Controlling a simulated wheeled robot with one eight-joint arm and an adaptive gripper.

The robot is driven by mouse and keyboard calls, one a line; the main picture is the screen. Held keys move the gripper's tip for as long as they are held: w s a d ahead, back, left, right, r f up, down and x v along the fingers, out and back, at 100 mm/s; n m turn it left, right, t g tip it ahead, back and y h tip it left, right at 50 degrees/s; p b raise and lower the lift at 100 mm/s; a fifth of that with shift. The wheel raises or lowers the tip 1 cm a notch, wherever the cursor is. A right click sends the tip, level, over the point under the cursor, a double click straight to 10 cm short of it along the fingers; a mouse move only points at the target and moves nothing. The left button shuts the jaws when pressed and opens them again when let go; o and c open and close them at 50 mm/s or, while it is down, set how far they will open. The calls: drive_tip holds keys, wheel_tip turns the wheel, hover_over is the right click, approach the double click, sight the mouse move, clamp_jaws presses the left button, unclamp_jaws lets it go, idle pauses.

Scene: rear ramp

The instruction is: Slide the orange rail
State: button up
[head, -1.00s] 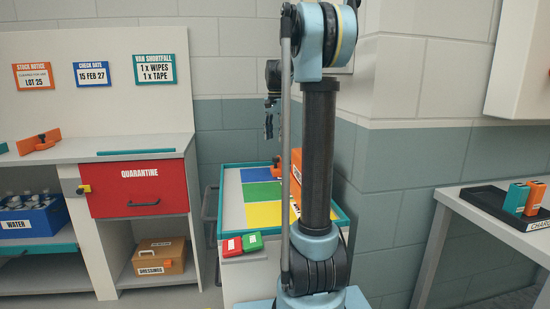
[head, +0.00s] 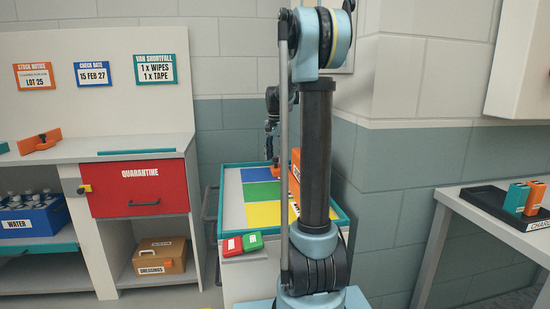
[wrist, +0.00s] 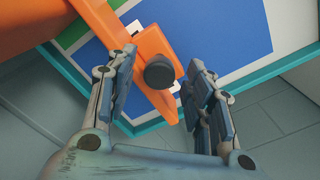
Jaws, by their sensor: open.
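The orange rail (wrist: 146,50) shows in the wrist view as a flat bar with a round black knob (wrist: 160,72), lying over the edge of the cart top. My gripper (wrist: 162,66) is open, with one finger left of the knob and one right of it. Gaps show on both sides, so the fingers do not appear closed on it. In the head view my gripper (head: 270,148) is low over the back of the cart (head: 228,222). There the rail is small and largely hidden by my arm.
Red and green boxes (head: 242,244) sit at the cart's front edge. A counter with a red quarantine drawer (head: 138,189) is at left, a side table (head: 480,208) at right.

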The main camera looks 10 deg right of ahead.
clamp_jaws()
drive_tip(key=a, duration=2)
drive_tip(key=shift+a, duration=0.25)
unclamp_jaws()
drive_tip(key=shift+a, duration=0.15)
drive_tip(key=shift+r, duration=0.1)
drive_tip(key=shift+d+r, duration=0.2)
drive_tip(key=shift+r, duration=0.05)
wheel_tip(320, 180, up, 11)
drive_tip(key=shift+r, duration=0.15)
